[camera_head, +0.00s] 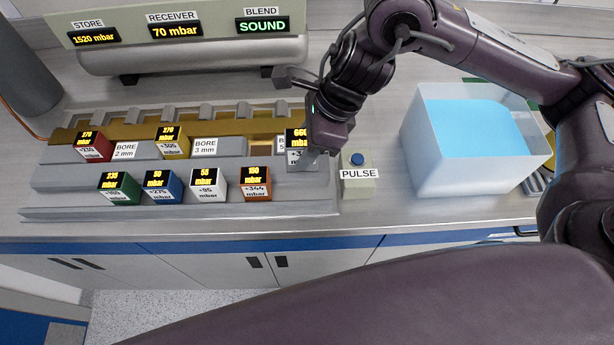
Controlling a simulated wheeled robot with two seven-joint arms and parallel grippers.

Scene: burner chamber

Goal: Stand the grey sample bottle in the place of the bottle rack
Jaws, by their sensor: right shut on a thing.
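The grey sample bottle (301,163) is a small block-shaped bottle with a black display reading about 660 on top. It is at the right end of the stepped grey bottle rack (328,206). My right gripper (312,158) comes down from above, shut on the grey bottle, and covers part of its display and right side. I cannot tell whether the bottle's bottom touches the rack. My left gripper is not in view.
Red (93,148), yellow (173,144), green (119,188), blue (163,187), white (206,185) and orange (256,184) bottles stand in the rack. A PULSE button box (358,178) and a clear tank of blue liquid (430,160) are at right. A receiver (190,55) is behind.

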